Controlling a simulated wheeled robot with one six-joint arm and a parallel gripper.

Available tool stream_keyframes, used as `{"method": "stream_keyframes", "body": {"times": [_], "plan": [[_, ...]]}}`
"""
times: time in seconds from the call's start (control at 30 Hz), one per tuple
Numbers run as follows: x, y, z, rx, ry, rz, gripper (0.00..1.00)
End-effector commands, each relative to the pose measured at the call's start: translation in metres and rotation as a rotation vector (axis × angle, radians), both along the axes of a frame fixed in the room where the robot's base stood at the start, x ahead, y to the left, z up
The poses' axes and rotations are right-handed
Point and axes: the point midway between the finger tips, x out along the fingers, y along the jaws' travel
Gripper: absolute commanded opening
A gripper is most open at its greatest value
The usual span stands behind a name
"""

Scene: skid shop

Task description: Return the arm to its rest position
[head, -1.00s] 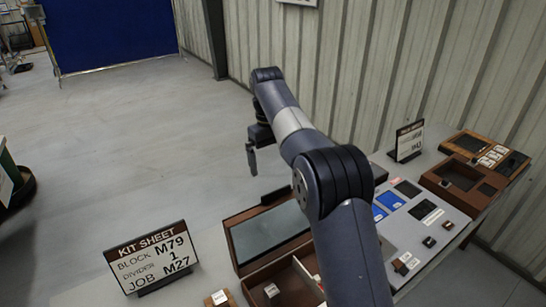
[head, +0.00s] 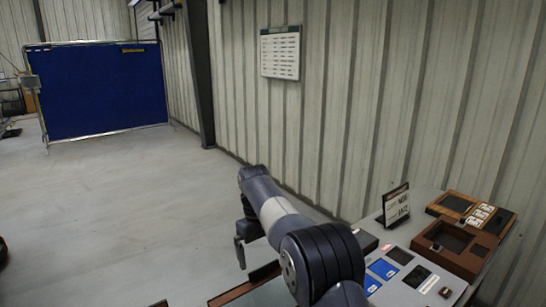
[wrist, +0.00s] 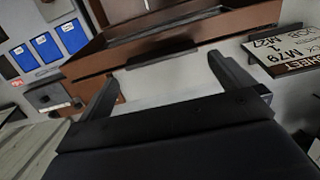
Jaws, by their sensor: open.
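My arm rises from the bottom of the head view and bends to the left. My gripper (head: 240,250) hangs at its far end, over the left part of the bench. In the wrist view, my gripper (wrist: 172,80) has its two fingers wide apart with nothing between them. Beyond the fingers is the edge of a brown wooden box (wrist: 175,40). In the head view only a part of that box's rim (head: 245,287) shows, at the bottom.
A grey panel (head: 402,293) with blue cards lies right of my arm. Brown wooden trays (head: 462,262) and a sign (head: 396,205) stand farther right near the wall. A kit sheet sign (wrist: 290,50) shows in the wrist view. The floor at left is open.

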Motion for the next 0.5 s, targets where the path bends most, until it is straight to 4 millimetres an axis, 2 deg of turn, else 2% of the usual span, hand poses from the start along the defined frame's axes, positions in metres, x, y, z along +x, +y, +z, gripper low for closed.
{"method": "stream_keyframes", "body": {"times": [0.2, 0.5], "plan": [[-0.003, -0.002, -0.029, -0.002, 0.007, 0.001, 1.00], [-0.004, -0.003, -0.041, -0.002, 0.006, 0.001, 1.00]]}}
